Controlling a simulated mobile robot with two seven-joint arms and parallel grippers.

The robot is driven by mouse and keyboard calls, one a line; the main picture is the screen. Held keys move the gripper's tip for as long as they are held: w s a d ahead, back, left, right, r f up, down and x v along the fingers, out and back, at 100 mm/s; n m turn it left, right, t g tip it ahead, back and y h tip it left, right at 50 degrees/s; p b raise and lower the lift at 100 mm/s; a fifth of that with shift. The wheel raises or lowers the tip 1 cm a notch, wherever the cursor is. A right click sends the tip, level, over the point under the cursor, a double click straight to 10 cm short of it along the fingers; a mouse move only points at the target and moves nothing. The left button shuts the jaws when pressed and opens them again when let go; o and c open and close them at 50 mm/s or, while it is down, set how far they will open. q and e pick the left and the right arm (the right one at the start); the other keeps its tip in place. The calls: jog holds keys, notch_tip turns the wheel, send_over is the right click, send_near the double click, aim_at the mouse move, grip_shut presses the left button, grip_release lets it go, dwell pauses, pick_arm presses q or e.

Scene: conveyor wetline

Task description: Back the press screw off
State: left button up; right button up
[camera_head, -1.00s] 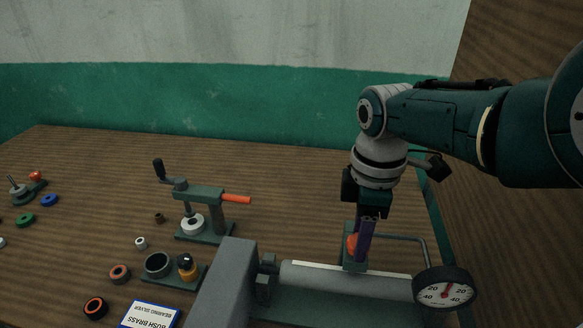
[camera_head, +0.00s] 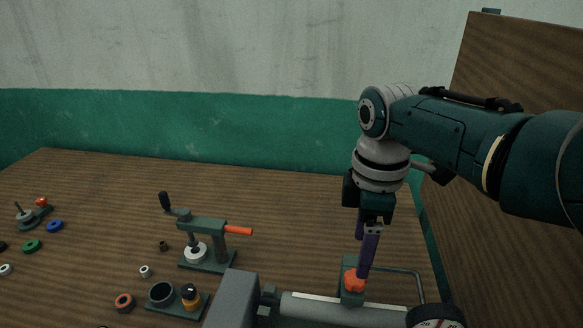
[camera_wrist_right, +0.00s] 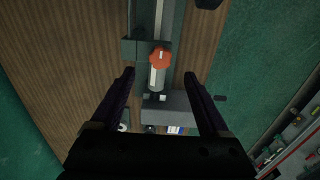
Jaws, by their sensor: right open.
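A small green bench press (camera_head: 205,238) stands on the table, left of centre in the head view. It has a dark crank handle (camera_head: 170,203) at upper left, an orange lever (camera_head: 238,231) at right and a white ring (camera_head: 196,253) under its spindle. My right gripper (camera_head: 366,262) points down, well to the right of this press. Its purple fingers are open, with tips at about the height of an orange knob (camera_head: 354,280) on a long grey-green fixture. The wrist view shows this knob (camera_wrist_right: 160,58) just beyond the open, empty fingertips. My left gripper is out of view.
A round dial gauge (camera_head: 436,318) and a bent rail (camera_head: 405,272) lie right of the knob. A green holder with cups (camera_head: 178,305) and several coloured rings lie at left. The table behind the press is clear.

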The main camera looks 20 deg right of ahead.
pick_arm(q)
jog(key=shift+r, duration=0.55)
pick_arm(e)
notch_tip(320, 180, up, 3)
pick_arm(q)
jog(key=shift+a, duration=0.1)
